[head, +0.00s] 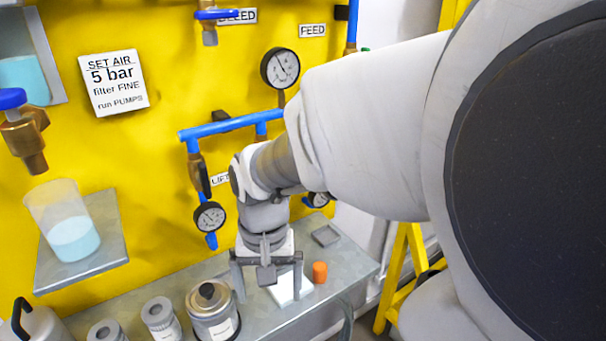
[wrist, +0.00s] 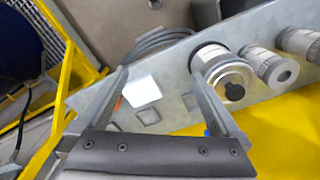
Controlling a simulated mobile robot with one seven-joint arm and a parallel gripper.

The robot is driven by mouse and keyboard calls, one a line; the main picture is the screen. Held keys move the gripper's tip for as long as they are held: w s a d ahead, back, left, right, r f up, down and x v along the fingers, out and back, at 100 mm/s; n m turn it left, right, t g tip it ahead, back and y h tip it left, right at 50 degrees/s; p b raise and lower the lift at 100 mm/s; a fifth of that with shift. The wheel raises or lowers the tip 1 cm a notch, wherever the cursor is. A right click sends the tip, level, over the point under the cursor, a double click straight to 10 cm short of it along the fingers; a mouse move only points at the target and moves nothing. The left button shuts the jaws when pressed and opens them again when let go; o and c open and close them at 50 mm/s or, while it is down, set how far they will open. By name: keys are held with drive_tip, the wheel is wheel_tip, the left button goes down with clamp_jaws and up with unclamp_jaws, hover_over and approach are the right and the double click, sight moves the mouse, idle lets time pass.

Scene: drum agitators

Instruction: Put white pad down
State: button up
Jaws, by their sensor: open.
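The white pad (head: 287,290) lies flat on the grey metal bench, partly hidden behind my gripper's fingers in the head view. In the wrist view the white pad (wrist: 141,91) shows whole between the fingers, closer to the left one. My gripper (head: 268,292) points down over the bench beside the pad, with its fingers spread and nothing between them. It also shows in the wrist view (wrist: 158,75). The exact height of the fingertips above the bench is hard to tell.
A lidded can (head: 213,312) stands close left of my gripper, with smaller cans (head: 160,318) further left. An orange cylinder (head: 320,272) and a grey square plate (head: 326,236) lie right of the pad. Blue pipes and gauges (head: 209,217) stick out from the yellow panel behind.

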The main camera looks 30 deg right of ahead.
drive_tip(key=s+a+r+n+t+p, duration=0.1)
drive_tip(key=s+r+n+t+p, duration=0.1)
drive_tip(key=r, duration=0.5)
drive_tip(key=s+a+r+n+t+p, duration=0.1)
drive_tip(key=s+r+n+t+p, duration=0.1)
drive_tip(key=r, duration=0.6)
drive_tip(key=shift+s+a+r+n+t+p, duration=0.3)
drive_tip(key=shift+n+t+p, duration=0.4)
drive_tip(key=shift+n+p, duration=0.2)
drive_tip(key=shift+f, duration=0.1)
idle(3.2)
